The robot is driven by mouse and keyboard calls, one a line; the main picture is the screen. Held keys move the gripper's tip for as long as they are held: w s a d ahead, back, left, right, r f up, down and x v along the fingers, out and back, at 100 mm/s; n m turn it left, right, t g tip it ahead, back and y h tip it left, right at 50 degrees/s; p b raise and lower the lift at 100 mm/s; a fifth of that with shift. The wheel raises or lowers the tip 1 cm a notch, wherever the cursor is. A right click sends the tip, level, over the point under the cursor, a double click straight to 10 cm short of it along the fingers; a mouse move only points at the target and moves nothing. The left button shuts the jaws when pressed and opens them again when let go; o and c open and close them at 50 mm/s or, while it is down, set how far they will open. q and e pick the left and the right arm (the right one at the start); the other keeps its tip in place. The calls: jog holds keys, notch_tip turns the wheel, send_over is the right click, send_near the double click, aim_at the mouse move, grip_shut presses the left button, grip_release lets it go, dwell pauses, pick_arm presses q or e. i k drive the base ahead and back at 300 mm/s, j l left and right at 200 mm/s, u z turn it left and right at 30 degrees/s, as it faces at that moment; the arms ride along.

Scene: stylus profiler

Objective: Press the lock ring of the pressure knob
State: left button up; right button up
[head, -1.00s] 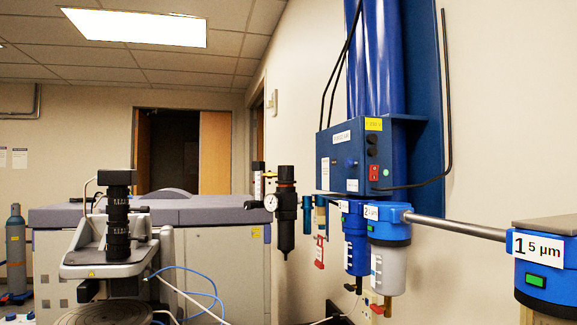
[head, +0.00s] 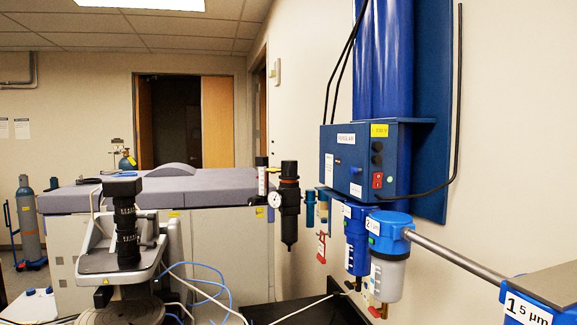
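A black pressure regulator (head: 289,205) is mounted in the middle of the head view, left of the blue filter housings. Its black pressure knob (head: 289,169) is on top, above the body. A round white-faced gauge (head: 275,200) sits on the regulator's left side. Neither of my grippers shows in the view, so nothing is seen near the knob.
A blue control box (head: 347,160) and blue-capped filters (head: 389,232) hang on the right wall. A pipe (head: 455,257) runs from them toward the lower right. A microscope-like instrument (head: 126,225) stands at left front. A dark surface (head: 305,311) lies below the regulator.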

aim_at(289, 177)
jog(key=j+z, duration=0.5)
jog(key=j, duration=0.75)
jog(key=j+z, duration=0.25)
jog(key=j, duration=0.4)
jog(key=k+j+z, duration=0.1)
jog(key=j+z, duration=0.15)
jog(key=j, duration=0.45)
